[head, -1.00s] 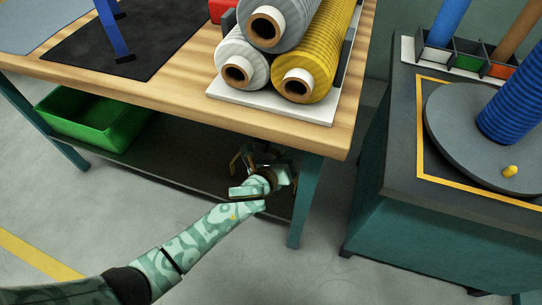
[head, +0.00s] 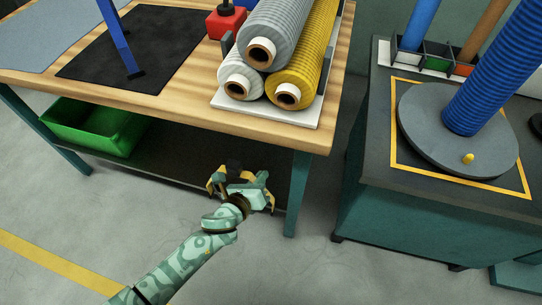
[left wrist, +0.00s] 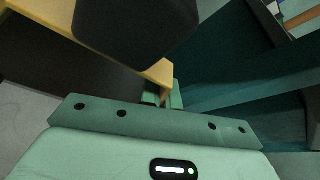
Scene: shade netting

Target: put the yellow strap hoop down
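My left gripper (head: 240,182) is low in front of the workbench's front edge, before the dark lower shelf, near the right front leg. Yellow and dark parts stand out on both sides of it, and a dark block sits at its far side. I cannot tell whether any of the yellow belongs to the strap hoop; no clear hoop shape shows in either view. In the left wrist view a large dark rounded block (left wrist: 135,25) hides the area ahead, so the fingertips and anything between them are hidden. My right gripper is not in view.
The wooden workbench (head: 180,105) carries grey and yellow rolls on a white board (head: 290,115) and a dark mat (head: 135,45). A green bin (head: 95,125) sits on the lower shelf (head: 170,155). At right stands a teal cabinet (head: 420,215) with a round turntable (head: 420,130). The floor in front is clear.

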